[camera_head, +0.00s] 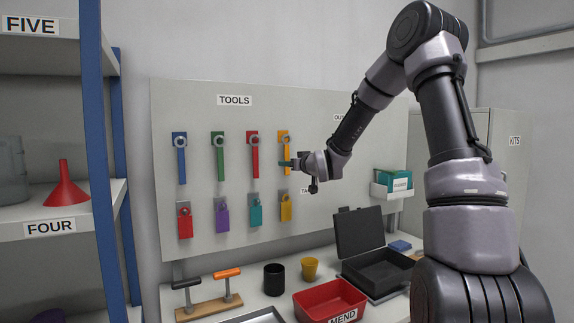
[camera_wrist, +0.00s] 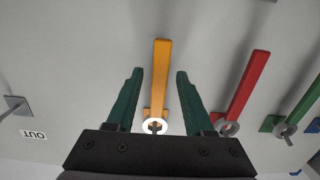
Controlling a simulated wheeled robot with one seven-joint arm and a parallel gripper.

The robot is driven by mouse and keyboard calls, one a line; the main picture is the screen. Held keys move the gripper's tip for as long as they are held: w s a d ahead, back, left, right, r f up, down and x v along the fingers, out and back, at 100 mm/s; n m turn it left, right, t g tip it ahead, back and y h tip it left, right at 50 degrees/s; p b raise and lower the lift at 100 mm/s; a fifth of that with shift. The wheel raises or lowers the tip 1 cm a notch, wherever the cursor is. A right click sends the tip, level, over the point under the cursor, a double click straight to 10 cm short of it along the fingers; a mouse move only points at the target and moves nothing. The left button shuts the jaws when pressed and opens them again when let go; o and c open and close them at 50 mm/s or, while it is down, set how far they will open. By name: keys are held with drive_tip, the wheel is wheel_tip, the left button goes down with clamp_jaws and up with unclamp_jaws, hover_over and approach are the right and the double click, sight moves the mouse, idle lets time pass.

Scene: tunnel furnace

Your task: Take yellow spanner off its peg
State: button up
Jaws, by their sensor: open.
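The yellow spanner (camera_head: 286,158) hangs on its peg on the tool board, last to the right in the upper row of spanners. In the wrist view the yellow spanner (camera_wrist: 161,78) shows between the two green fingers, its ring end around the peg near the gripper's palm. My gripper (camera_head: 290,163) is at the spanner's lower part in the head view. In the wrist view my gripper (camera_wrist: 158,72) is open, with a gap on both sides of the spanner. I see no finger touching it.
A red spanner (camera_head: 254,155), a green spanner (camera_head: 219,156) and a blue spanner (camera_head: 181,158) hang to the left. Coloured tags, including a yellow one (camera_head: 286,208), hang below. A red bin (camera_head: 330,299) and an open black case (camera_head: 372,262) stand on the bench.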

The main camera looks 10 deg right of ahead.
clamp_jaws()
drive_tip(key=shift+r, duration=0.35)
drive_tip(key=shift+s, duration=0.1)
drive_tip(key=f+v, duration=0.1)
drive_tip(key=v, duration=0.9)
drive_tip(key=shift+s+r, duration=0.15)
drive_tip(key=shift+r, duration=0.2)
